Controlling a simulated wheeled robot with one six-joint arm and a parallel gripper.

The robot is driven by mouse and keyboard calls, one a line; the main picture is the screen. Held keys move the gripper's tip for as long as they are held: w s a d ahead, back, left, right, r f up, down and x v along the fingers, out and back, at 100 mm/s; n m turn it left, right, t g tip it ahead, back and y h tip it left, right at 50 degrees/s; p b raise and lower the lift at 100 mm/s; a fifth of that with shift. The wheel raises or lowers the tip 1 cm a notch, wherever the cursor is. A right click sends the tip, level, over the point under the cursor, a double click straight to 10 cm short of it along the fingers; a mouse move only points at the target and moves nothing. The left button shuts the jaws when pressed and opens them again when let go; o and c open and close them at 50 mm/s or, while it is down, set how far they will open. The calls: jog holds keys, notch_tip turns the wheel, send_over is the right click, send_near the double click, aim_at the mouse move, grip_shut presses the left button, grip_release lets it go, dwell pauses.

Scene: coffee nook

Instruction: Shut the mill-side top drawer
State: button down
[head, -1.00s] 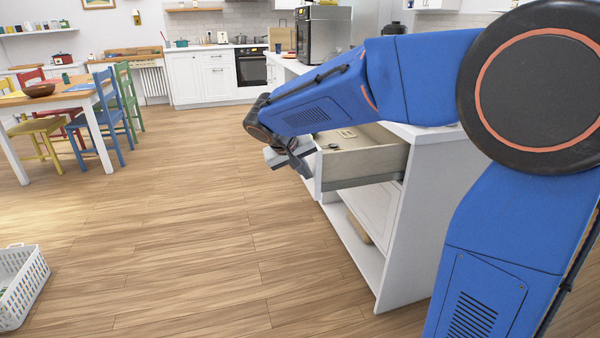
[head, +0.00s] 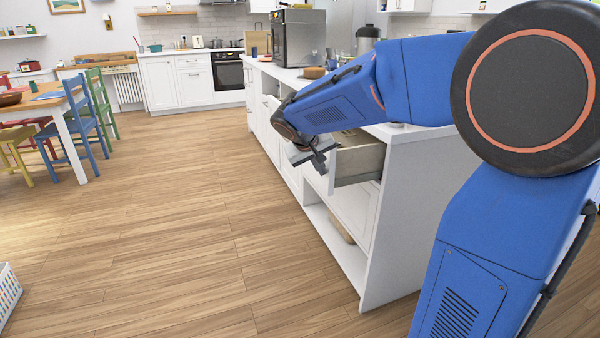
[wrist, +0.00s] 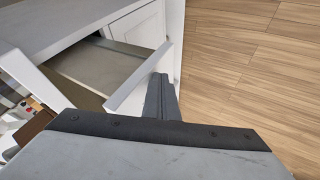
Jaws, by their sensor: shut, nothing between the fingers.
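The top drawer (head: 360,164) at the near end of the white counter unit is partly pulled out, its grey side showing past the cabinet. In the wrist view its white front panel (wrist: 140,80) and bare grey inside (wrist: 115,62) show. My gripper (head: 320,160) is shut and empty, just outside the drawer front. In the wrist view its closed fingers (wrist: 160,98) lie against or very close to the outer face of the panel; exact contact cannot be told. My arm hides part of the drawer in the head view.
The white counter (head: 410,131) runs away to the back, with a coffee machine (head: 300,38) on it. Below the drawer is an open lower shelf (head: 335,240). The wooden floor (head: 190,220) left of the counter is clear. A white basket (head: 8,292) stands at the left edge.

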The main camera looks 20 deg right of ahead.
aim_at(367, 164)
jog(key=d, duration=1.6)
jog(key=shift+d, duration=0.15)
